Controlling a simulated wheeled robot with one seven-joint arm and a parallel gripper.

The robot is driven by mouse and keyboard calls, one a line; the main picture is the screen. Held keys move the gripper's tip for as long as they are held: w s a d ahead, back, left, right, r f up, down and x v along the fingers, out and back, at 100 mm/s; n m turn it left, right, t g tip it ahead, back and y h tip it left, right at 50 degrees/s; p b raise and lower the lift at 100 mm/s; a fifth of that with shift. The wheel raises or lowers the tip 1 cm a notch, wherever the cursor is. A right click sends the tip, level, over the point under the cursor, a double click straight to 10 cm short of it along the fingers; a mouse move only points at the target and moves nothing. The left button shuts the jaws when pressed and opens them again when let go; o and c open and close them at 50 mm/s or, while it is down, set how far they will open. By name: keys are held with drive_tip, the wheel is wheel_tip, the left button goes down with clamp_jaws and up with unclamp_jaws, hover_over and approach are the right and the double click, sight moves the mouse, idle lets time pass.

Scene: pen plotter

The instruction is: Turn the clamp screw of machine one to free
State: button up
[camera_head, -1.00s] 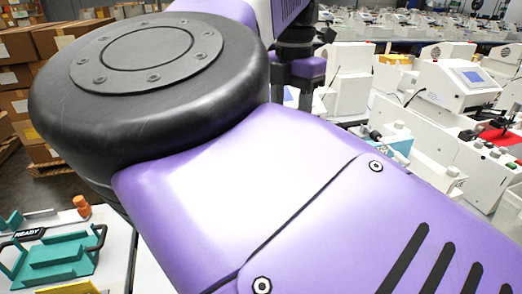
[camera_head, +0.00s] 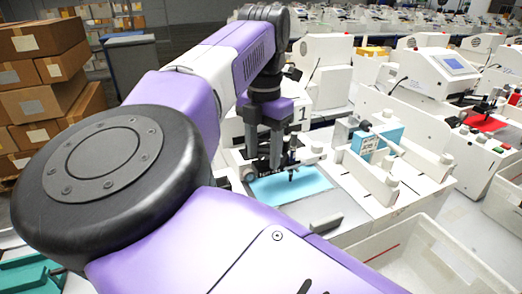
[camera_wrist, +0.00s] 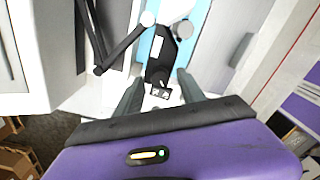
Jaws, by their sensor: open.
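Machine one (camera_head: 303,113) is white and carries the number 1. Its black pen carriage (camera_head: 291,164) stands over a light blue sheet (camera_head: 308,186). My gripper (camera_head: 264,163) points down beside the carriage, with its two fingers apart. In the wrist view my open gripper (camera_wrist: 159,77) has a black carriage part (camera_wrist: 158,58) with a small pale label between and beyond its fingers. No object is held, and contact cannot be judged. The clamp screw and its setting cannot be made out clearly; the fingers and carriage partly cover that area.
A teal box (camera_head: 377,142) stands on the white machine bed to the right. An open white bin (camera_head: 432,240) is at the lower right. Another machine with a screen (camera_head: 455,64) stands farther right. Cardboard boxes (camera_head: 40,75) are stacked at the left.

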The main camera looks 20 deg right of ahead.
drive_tip(key=shift+f, duration=0.2)
clamp_jaws()
